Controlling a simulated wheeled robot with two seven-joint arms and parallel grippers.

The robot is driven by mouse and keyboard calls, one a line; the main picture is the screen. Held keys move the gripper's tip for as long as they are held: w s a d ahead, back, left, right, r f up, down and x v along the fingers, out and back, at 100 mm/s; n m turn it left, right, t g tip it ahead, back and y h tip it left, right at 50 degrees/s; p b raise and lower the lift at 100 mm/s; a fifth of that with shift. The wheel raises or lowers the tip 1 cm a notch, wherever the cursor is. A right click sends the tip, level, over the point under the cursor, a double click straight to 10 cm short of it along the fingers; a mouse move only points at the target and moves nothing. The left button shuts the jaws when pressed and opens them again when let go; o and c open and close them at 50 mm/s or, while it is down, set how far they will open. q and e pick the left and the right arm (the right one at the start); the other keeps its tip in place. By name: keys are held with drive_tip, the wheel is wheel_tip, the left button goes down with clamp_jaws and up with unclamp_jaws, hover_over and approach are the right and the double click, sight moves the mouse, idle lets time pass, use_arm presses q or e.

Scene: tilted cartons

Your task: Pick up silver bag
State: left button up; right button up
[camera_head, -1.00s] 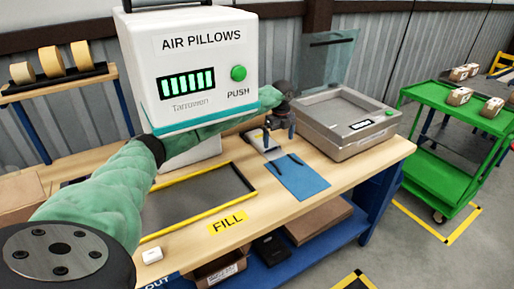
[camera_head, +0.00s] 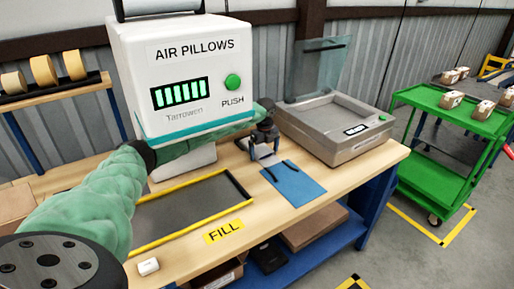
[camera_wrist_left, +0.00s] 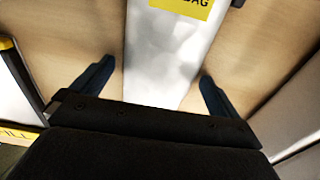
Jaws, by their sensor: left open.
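The silver bag (camera_wrist_left: 172,55) lies on the wooden bench, pale and shiny, with a yellow label at its far end in the left wrist view. In the head view only a small part of the bag (camera_head: 264,153) shows beneath my left gripper. My left gripper (camera_head: 264,149) points down over the bag with its jaws open. In the left wrist view its two dark fingers (camera_wrist_left: 156,88) stand on either side of the bag, with gaps between them and its edges. The gripper body hides the bag's near part. My right gripper is not in view.
The white air pillow machine (camera_head: 195,70) stands close beside my left arm. A yellow-edged fill tray (camera_head: 190,205) lies in front of it. A blue mat (camera_head: 296,186) is right of the tray, and a grey sealing machine (camera_head: 335,132) stands behind. A green cart (camera_head: 440,165) is at right.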

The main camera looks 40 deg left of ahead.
use_arm(q)
drive_tip(key=shift+f, duration=0.15)
drive_tip(key=c, duration=0.9)
drive_tip(key=shift+r, duration=0.2)
